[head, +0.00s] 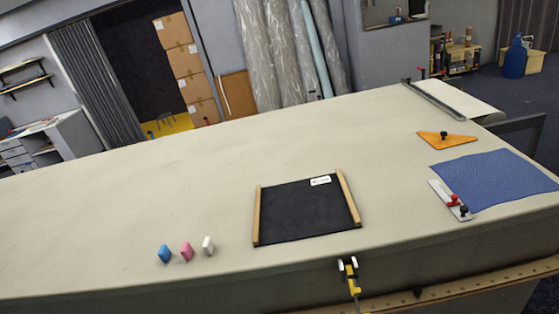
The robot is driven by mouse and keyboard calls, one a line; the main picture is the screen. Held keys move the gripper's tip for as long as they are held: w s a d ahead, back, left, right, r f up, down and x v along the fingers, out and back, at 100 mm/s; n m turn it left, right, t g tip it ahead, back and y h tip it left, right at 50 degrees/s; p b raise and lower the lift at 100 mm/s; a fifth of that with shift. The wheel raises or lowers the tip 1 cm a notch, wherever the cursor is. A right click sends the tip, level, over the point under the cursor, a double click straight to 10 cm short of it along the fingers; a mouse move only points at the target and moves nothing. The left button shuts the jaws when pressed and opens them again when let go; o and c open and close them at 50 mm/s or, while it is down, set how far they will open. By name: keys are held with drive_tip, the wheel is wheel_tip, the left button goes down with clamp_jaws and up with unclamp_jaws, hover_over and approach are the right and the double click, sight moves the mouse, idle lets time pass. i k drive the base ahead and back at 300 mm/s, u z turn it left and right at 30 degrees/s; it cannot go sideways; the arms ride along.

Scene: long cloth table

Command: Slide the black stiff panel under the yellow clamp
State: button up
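The black stiff panel (304,211) lies flat on the cloth table, with a wooden strip along its left and right sides and a small white label near its far right corner. The yellow clamp (351,279) sits at the table's near edge, just below the panel's near right corner in the picture. A gap of bare table shows between the panel and the clamp. My gripper is not in view.
The long cloth table (130,205) is mostly clear at left. At right lie a blue cloth (492,178), an orange triangle (446,139) and a metal plate with knobs (447,198).

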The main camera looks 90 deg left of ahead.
sight(320, 205)
drive_tip(key=u, duration=2.95)
drive_tip(key=k, duration=0.85)
drive_tip(key=i, duration=0.85)
drive_tip(key=z, duration=0.05)
